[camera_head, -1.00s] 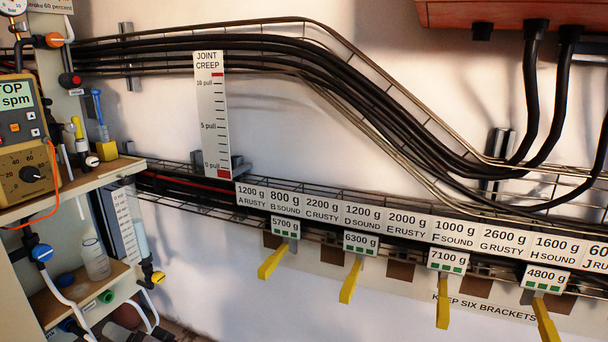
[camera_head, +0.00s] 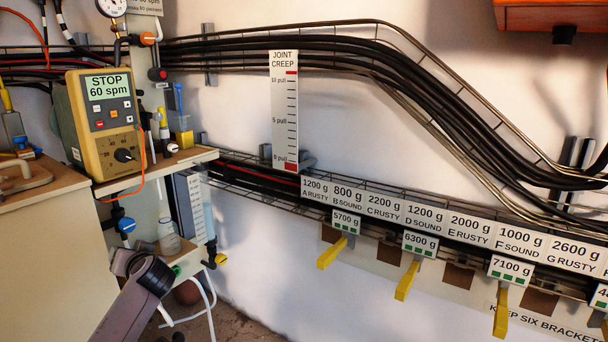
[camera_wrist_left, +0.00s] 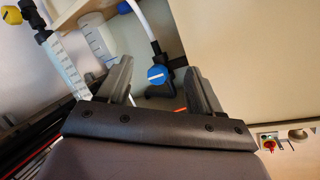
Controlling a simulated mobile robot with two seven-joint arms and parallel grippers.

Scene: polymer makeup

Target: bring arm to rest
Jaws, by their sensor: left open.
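My left gripper (camera_wrist_left: 159,68) is open, with two dark fingers spread apart and nothing between them. Beyond the fingers in the left wrist view is a blue valve knob (camera_wrist_left: 157,75) on a white pipe. In the head view a grey arm link of mine (camera_head: 133,300) with a dark round end rises at the lower left, in front of the low shelf. Its fingers do not show there. My right gripper is in neither current view.
A yellow pump controller (camera_head: 105,125) reading "STOP 60 spm" stands on a wooden shelf (camera_head: 160,168) at the left. A cable rack (camera_head: 400,70) runs along the wall. Weight labels and yellow hooks (camera_head: 408,280) line the lower right. Bare wall (camera_head: 270,245) lies between.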

